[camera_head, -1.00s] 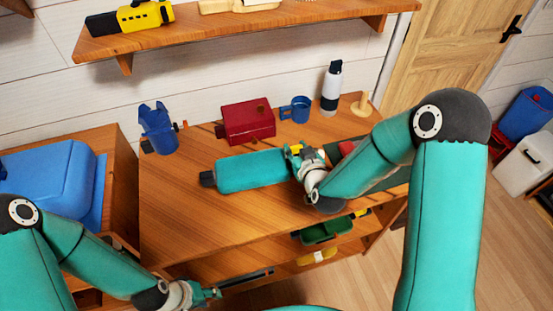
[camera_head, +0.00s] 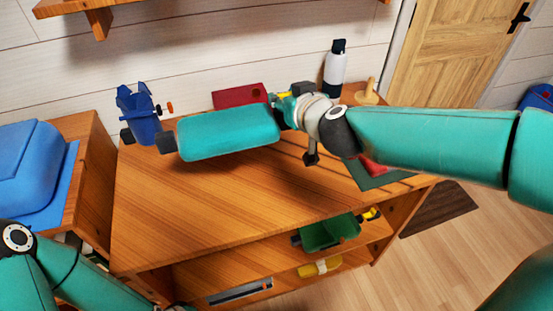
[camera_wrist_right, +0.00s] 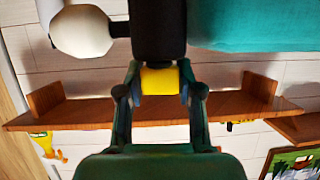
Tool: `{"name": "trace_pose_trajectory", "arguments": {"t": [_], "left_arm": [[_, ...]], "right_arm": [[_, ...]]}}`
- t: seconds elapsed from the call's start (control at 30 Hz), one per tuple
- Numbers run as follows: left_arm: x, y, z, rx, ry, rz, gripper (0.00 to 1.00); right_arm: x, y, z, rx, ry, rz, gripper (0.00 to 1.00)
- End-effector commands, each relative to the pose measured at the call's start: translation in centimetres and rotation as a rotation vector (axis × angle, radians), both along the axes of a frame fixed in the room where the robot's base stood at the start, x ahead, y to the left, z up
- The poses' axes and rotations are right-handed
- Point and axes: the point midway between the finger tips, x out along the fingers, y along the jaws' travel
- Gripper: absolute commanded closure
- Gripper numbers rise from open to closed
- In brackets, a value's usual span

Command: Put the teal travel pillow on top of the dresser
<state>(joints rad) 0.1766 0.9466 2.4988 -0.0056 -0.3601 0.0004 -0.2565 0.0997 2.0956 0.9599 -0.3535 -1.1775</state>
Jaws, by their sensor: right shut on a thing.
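The teal travel pillow (camera_head: 228,133), a thick roll with a dark left end, is level above the wooden top, with a shadow below. My right gripper (camera_head: 284,108) is shut on its right end. The right wrist view shows the pillow (camera_wrist_right: 255,25) at upper right, with a black part and a yellow piece between my fingers (camera_wrist_right: 160,82). Wooden furniture with open shelves (camera_head: 200,215) stands below, and a wooden cabinet (camera_head: 92,190) stands at left. I cannot tell which is the dresser. My left gripper is below the frame; only its arm shows.
On the wooden top, a blue holder (camera_head: 142,118), a red box (camera_head: 240,97) and a white-and-black bottle (camera_head: 334,70) stand at the back. A dark green mat (camera_head: 385,180) lies at right. The front middle is clear. A blue bundle (camera_head: 25,165) covers much of the cabinet top.

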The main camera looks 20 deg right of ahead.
Motion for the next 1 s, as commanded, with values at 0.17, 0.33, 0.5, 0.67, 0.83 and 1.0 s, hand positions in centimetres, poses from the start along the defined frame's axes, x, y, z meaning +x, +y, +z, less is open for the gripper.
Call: {"name": "trace_pose_trajectory", "arguments": {"t": [0.17, 0.33, 0.5, 0.67, 0.83, 1.0], "left_arm": [[0.0, 0.0, -3.4, 0.0, 0.0, 0.0, 0.6], [0.0, 0.0, -7.0, 0.0, 0.0, 0.0, 0.6], [0.0, 0.0, -9.8, 0.0, 0.0, 0.0, 0.6], [0.0, 0.0, -11.1, 0.0, 0.0, 0.0, 0.6], [0.0, 0.0, -11.5, 0.0, 0.0, 0.0, 0.6], [0.0, 0.0, -13.1, 0.0, 0.0, 0.0, 0.6]], "right_arm": [[0.0, 0.0, -3.9, -0.001, 0.001, 0.003, 1.0], [0.0, 0.0, -8.6, -0.001, 0.002, 0.003, 1.0], [0.0, 0.0, -12.7, -0.001, 0.001, 0.003, 1.0], [0.0, 0.0, -14.9, 0.0, 0.0, 0.001, 1.0], [0.0, 0.0, -15.7, 0.0, 0.0, 0.001, 1.0], [0.0, 0.0, -18.2, -0.002, 0.001, 0.002, 1.0]]}}
